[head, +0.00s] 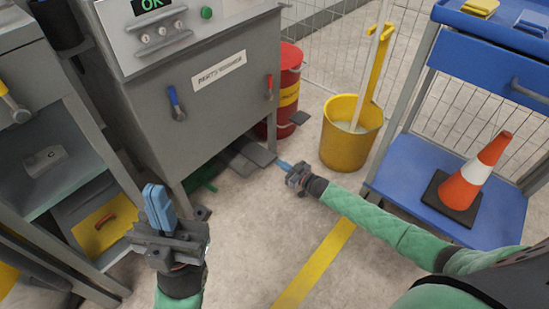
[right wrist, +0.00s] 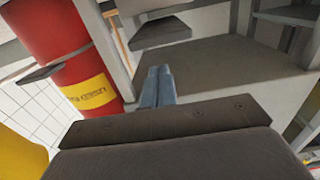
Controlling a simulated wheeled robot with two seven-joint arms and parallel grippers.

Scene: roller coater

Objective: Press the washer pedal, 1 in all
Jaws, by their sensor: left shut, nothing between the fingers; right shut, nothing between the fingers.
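The grey parts washer (head: 215,95) stands at the left of centre in the head view, its label on the front. A dark flat pedal (head: 260,153) sticks out low at its base. The pedal (right wrist: 160,32) also shows in the right wrist view, just beyond the fingertips. My right gripper (head: 284,165) is shut and empty, low over the floor, its blue fingertips close to the pedal. I cannot tell whether they touch it. My right fingers (right wrist: 157,85) point toward it in the wrist view. My left gripper (head: 158,205) is shut and empty, with fingers upward, left of the washer's front.
A red drum (head: 290,80) with a yellow label and its own dark foot lever (head: 300,117) stands right of the washer. A yellow mop bucket (head: 348,145) and a blue cart (head: 400,165) with a cone (head: 475,175) stand further right. The floor (head: 250,220) in front is clear.

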